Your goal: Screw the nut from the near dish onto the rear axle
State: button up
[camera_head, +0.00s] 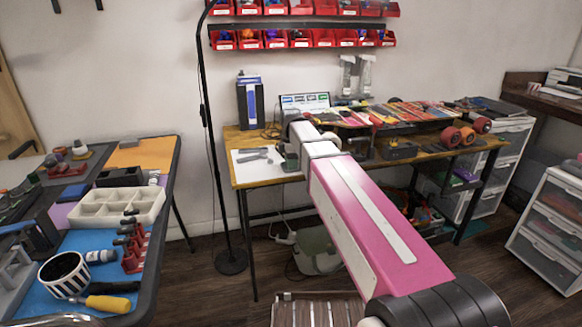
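A skateboard deck (405,113) with colourful graphics lies along the far workbench. Red-orange wheels (452,137) sit at its right end, where an axle would be, but the axle itself is too small to make out. A dark, low tray-like object (399,150) lies on the bench in front of the deck; I cannot tell whether it is a dish. No nut can be made out. My pink and white arm reaches from the lower right over the bench's left part. My gripper cannot be made out at its far end, and the arm hides part of the bench.
The wooden workbench (253,176) carries a white sheet (250,168). A side table at left holds a white compartment tray (103,207), a striped cup (64,275) and a yellow-handled screwdriver (107,303). A lamp pole (206,130) stands between them. Drawers (556,215) stand at right.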

jog(key=c, duration=0.5)
jog(key=shift+d, duration=0.1)
